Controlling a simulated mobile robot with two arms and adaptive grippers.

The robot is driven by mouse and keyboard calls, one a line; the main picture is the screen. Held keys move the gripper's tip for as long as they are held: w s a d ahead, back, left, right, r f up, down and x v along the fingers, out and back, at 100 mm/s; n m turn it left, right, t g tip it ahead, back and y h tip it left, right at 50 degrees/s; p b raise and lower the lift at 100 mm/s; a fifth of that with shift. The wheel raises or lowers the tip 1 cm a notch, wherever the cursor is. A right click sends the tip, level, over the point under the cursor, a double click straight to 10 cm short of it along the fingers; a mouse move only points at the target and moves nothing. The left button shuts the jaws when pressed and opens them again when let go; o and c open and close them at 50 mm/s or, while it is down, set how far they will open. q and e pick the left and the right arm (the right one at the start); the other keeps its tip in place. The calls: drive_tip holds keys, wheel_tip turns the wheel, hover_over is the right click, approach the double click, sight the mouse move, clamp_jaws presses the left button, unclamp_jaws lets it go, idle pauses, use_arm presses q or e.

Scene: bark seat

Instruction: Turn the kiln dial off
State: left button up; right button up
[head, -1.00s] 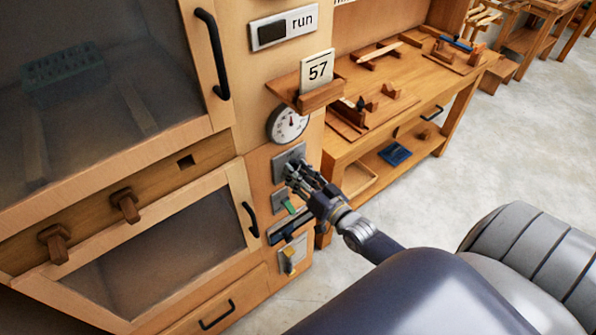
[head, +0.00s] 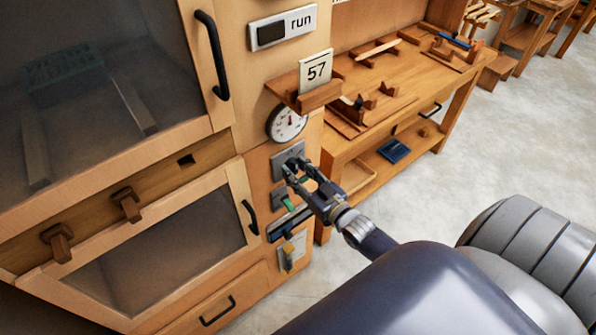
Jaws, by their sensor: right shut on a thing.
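The kiln dial is a dark knob on a square grey plate (head: 284,156) on the kiln's front panel, below a round white gauge (head: 287,124). My right gripper (head: 293,168) reaches in from the lower right, with its fingertips at the plate. It is shut on the kiln dial (head: 293,163), which the fingers largely hide, so its pointer cannot be read. My left gripper is not in view.
A small shelf (head: 306,96) holding a "57" card juts out above. A workbench (head: 400,90) stands close on the right.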

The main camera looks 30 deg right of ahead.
drive_tip(key=shift+f, duration=0.15)
drive_tip(key=o, duration=1)
drive_tip(key=shift+s, duration=0.1)
drive_tip(key=s, duration=0.8)
drive_tip(key=s+d, duration=0.1)
drive_tip(key=s, duration=0.2)
drive_tip(key=shift+s, duration=0.4)
